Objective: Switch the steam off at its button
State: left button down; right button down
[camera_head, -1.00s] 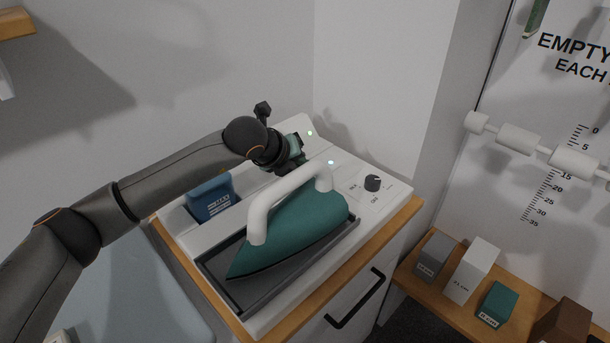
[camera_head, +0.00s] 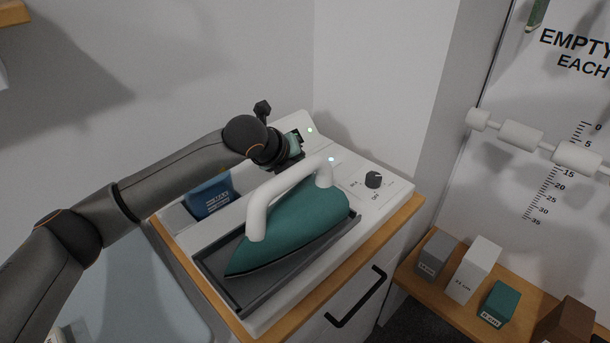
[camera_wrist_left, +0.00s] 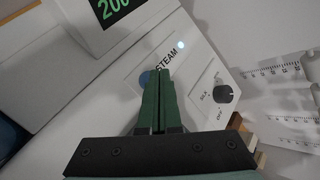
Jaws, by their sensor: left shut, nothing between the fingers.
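The steam button (camera_wrist_left: 145,78) is a round blue disc beside the "STEAM" label in the left wrist view, partly hidden behind my fingers. A small steam light (camera_wrist_left: 181,44) near the label is lit; it also glows in the head view (camera_head: 331,160). My left gripper (camera_wrist_left: 161,72) is shut and empty, its green fingertips over or just beside the button. I cannot tell whether they touch it. In the head view my left gripper (camera_head: 290,160) is over the station's rear panel, behind the iron, and hides the button. My right gripper is in neither view.
A teal iron (camera_head: 300,225) with a white handle rests on its dark tray in front of my gripper. A dark dial (camera_head: 373,180) is to the right. A blue tank (camera_head: 209,197) is to the left.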

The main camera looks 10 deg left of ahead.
pick_arm(q)
jog(key=shift+f+b, duration=0.55)
jog(key=shift+b, duration=0.1)
dwell(0.8)
jog(key=shift+r, duration=0.1)
jog(key=shift+r+p, duration=0.3)
jog(key=shift+r, duration=0.55)
notch_tip(320, 180, up, 6)
jog(key=p, duration=0.2)
dwell(0.4)
dwell(1.9)
